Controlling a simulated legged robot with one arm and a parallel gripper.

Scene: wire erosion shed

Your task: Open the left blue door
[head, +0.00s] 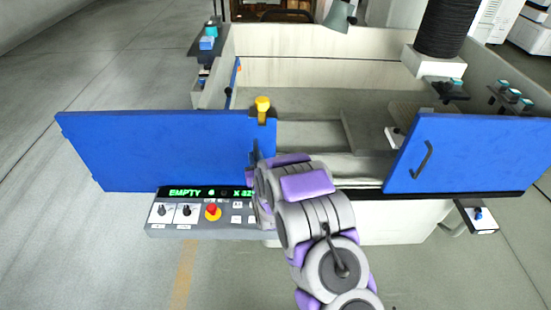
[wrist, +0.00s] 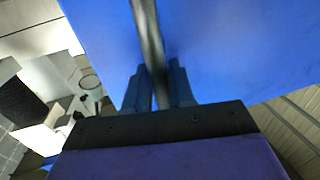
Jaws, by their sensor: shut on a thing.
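The left blue door (head: 160,150) is a wide flat panel across the front left of the pale machine tank. Its left end reaches out past the tank's left side. A wide gap lies between its right edge and the right blue door (head: 470,155). Its dark handle (head: 255,151) is near its right edge, partly hidden by my arm in the head view. In the wrist view, my gripper (wrist: 160,87) is shut on the handle bar (wrist: 147,35), one finger on each side. The blue panel (wrist: 220,45) fills most of that view.
A yellow knob-like part (head: 262,104) stands at the left door's top right corner. A control panel (head: 175,212) with a red button (head: 212,211) and a green "EMPTY" display sits below the door. Grey floor (head: 60,240) is clear at left.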

